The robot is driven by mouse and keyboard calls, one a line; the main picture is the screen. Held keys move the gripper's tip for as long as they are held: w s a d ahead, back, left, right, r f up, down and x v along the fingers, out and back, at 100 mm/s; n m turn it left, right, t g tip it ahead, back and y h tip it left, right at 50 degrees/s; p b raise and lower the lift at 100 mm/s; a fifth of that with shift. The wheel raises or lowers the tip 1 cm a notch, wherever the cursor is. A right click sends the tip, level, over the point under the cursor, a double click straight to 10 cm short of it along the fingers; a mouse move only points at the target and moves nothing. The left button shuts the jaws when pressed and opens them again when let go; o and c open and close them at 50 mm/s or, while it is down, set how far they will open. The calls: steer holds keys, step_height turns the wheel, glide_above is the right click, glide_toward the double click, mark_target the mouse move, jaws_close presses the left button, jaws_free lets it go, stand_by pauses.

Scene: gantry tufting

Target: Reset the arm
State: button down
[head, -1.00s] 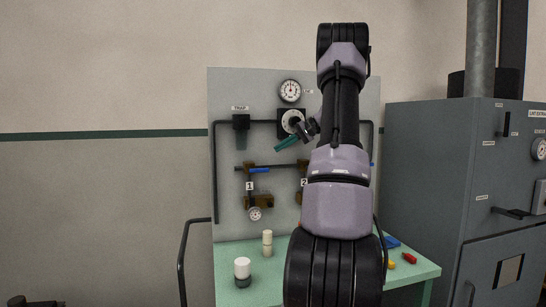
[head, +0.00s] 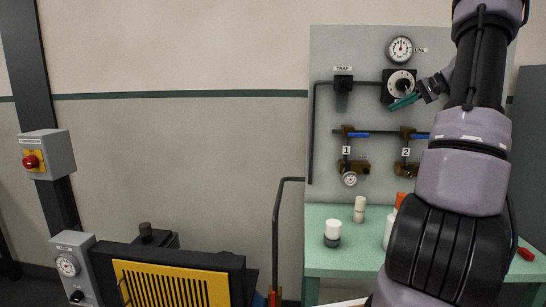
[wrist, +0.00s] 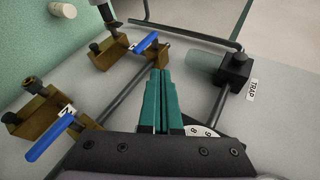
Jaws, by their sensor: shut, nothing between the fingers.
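My gripper (head: 404,102) has teal fingers and is in front of the grey panel (head: 330,50), just below the round dial knob (head: 401,84). In the wrist view the two teal fingers of my gripper (wrist: 161,100) lie side by side, shut with nothing between them. Part of the numbered dial (wrist: 200,131) shows behind the gripper's base there. Whether the fingers touch the dial or panel I cannot tell. My arm covers the right part of the panel in the head view.
Valves with blue handles (head: 357,135) and a gauge (head: 400,49) are on the panel. A green table (head: 330,257) below holds a white-capped jar (head: 332,233) and bottles. A handrail (head: 276,235), yellow-grilled machine (head: 175,285) and red-button box (head: 48,155) stand left.

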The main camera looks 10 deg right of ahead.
steer(key=s+a+r+n+g+h, duration=0.15)
steer(key=s+a, duration=0.45)
steer(key=a, duration=0.6)
steer(key=s+a+r+n+g+h, duration=0.15)
steer(key=s+a, duration=0.35)
steer(key=a, duration=0.6)
steer(key=s+a+f+t+h, duration=0.1)
steer(key=s+a, duration=0.3)
steer(key=s, duration=0.5)
steer(key=s+a+f+t+h, duration=0.1)
steer(key=s+a+f+h, duration=0.1)
steer(key=s+a, duration=0.3)
steer(key=s, duration=0.4)
steer(key=shift+a+f+n+t, duration=0.15)
steer(key=shift+a+n+t, duration=0.15)
steer(key=shift+n, duration=0.1)
